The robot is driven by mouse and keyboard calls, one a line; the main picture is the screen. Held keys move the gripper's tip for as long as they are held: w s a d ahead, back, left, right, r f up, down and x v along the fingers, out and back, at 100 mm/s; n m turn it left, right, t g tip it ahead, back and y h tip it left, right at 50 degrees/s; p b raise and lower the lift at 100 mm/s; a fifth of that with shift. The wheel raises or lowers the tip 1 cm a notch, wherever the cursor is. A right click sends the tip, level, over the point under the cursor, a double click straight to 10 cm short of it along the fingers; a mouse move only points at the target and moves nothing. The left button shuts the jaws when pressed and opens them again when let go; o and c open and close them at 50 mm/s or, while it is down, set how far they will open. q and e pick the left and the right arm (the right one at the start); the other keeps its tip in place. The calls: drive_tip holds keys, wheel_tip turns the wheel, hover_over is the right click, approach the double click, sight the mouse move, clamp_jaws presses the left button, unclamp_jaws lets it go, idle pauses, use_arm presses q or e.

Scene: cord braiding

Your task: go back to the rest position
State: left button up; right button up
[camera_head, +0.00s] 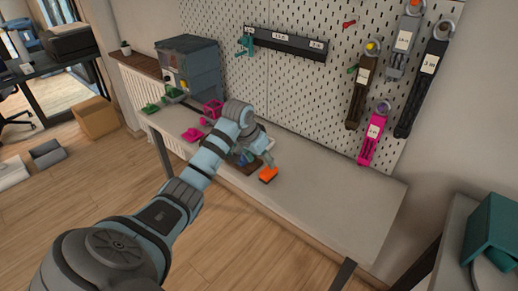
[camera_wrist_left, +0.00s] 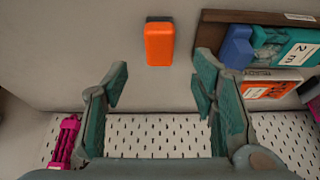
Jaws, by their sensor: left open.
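My left arm reaches in from the lower left in the head view. Its gripper (camera_head: 256,157) is over the table (camera_head: 335,205), close to an orange block (camera_head: 268,174). In the left wrist view the gripper (camera_wrist_left: 158,88) is open, with nothing between its fingers. The orange block (camera_wrist_left: 159,44) with a dark end lies on the table beyond the fingertips, apart from them. A wooden tray (camera_wrist_left: 212,35) to the right holds a blue piece (camera_wrist_left: 236,46), a teal piece labelled 2 m and an orange labelled piece. My right gripper is not in view.
A pegboard (camera_head: 300,85) behind the table carries a dark rail (camera_head: 290,43) and several hanging tools, including a pink one (camera_head: 373,135). A grey machine (camera_head: 190,65), green pieces and pink pieces are at the table's left. The table's right half is clear.

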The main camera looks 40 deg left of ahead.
use_arm(q)
drive_tip(key=shift+v, duration=1.85)
